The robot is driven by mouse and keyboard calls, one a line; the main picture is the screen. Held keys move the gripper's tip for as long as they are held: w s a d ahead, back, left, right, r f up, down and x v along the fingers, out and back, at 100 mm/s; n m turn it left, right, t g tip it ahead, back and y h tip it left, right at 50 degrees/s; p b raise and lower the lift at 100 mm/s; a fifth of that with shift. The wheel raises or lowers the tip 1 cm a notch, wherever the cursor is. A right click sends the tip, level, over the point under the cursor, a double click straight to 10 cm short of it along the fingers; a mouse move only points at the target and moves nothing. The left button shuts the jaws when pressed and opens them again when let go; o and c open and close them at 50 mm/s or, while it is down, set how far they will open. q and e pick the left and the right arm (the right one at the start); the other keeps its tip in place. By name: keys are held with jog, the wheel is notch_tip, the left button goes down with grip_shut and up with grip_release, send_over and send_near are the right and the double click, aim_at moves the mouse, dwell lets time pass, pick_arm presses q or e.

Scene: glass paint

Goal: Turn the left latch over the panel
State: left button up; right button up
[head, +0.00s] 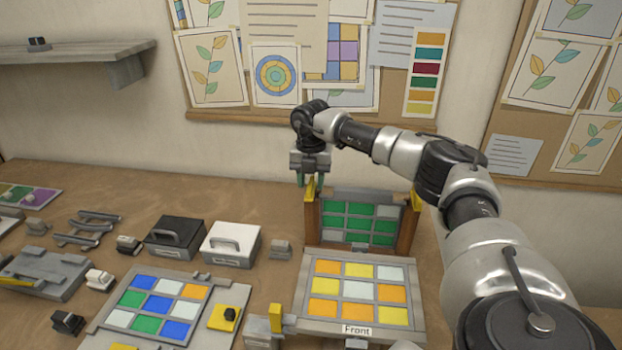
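An upright panel (345,222) of green and pale cells stands in a wooden frame at the back of the table, behind a flat panel labelled "Front". The left latch (310,191) is a small yellow piece at the top of the frame's left post, partly hidden by my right gripper. The right latch (417,201) is yellow, at the top of the right post. My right gripper (309,181) points down at the left latch, its fingers apart; whether they touch the latch is too small to tell. My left gripper is not in view.
The flat "Front" panel (357,312) has orange, yellow and pale cells. A black box (176,237) and a white box (231,244) stand behind. My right arm crosses above the table's right side.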

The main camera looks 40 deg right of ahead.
grip_shut()
jog(key=shift+w, duration=0.1)
jog(key=n, duration=0.3)
jog(key=shift+n+p, duration=0.3)
jog(key=shift+n, duration=0.1)
jog(key=n, duration=0.4)
jog(key=shift+w+a+n, duration=0.1)
jog(key=shift+a+n, duration=0.1)
jog(key=shift+n, duration=0.1)
jog(key=n, duration=0.4)
jog(key=shift+a+n, duration=0.1)
jog(key=shift+n, duration=0.2)
jog(key=shift+a+r+n, duration=0.1)
jog(key=shift+n, duration=2.3)
